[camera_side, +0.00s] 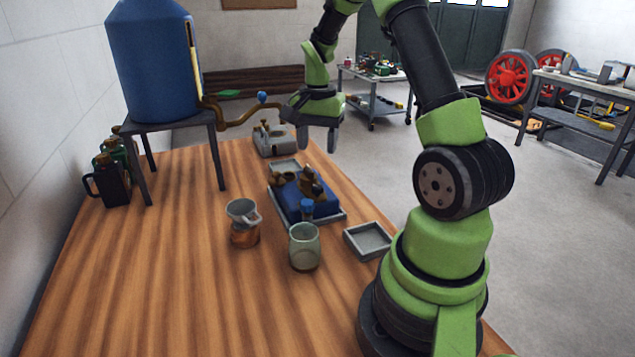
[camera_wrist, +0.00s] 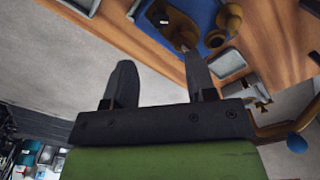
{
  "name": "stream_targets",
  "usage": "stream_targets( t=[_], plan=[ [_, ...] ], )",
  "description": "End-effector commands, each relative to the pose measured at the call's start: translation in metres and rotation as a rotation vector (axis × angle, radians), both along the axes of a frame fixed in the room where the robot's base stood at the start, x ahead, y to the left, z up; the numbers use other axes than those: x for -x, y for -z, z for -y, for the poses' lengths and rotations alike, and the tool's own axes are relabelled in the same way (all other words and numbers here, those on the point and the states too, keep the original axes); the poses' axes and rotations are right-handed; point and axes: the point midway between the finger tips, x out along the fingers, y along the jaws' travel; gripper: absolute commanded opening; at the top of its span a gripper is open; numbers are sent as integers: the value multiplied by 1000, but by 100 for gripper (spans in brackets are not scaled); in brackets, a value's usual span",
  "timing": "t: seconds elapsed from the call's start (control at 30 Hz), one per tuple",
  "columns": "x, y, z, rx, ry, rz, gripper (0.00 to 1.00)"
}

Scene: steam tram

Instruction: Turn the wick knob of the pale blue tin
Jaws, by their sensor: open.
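A pale grey-blue tin (camera_side: 274,145) stands near the far end of the wooden table, with a small brass fitting (camera_side: 264,126) on top. In the wrist view what seems to be the same tin (camera_wrist: 232,86) is at the right, with a brass cross-shaped knob (camera_wrist: 262,104) beside it. I cannot tell for sure that this is the wick knob. My gripper (camera_side: 318,142) is open and empty, pointing down, to the right of the tin in the side view and apart from it. The wrist view shows its two fingers (camera_wrist: 160,70) spread, with nothing between them.
A tray (camera_side: 330,217) holds a blue block and brass parts. A pale green cup (camera_side: 304,248) and an empty tray (camera_side: 380,238) stand nearer.

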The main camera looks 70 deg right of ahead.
Motion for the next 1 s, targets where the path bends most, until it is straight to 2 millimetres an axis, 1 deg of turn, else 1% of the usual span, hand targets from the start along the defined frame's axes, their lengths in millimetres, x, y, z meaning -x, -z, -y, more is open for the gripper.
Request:
stream_targets(
  t=[0.17,0.4,0.53,0.7,0.97,1.0],
  plan=[
    [1,23,0,-4,1,-6,51],
    [1,68,-1,-5,0,-5,51],
    [0,86,0,-3,0,-3,51],
    [0,97,0,0,-1,1,51],
    [0,97,0,1,0,2,51],
    [0,97,0,1,-1,2,44]
  ],
)
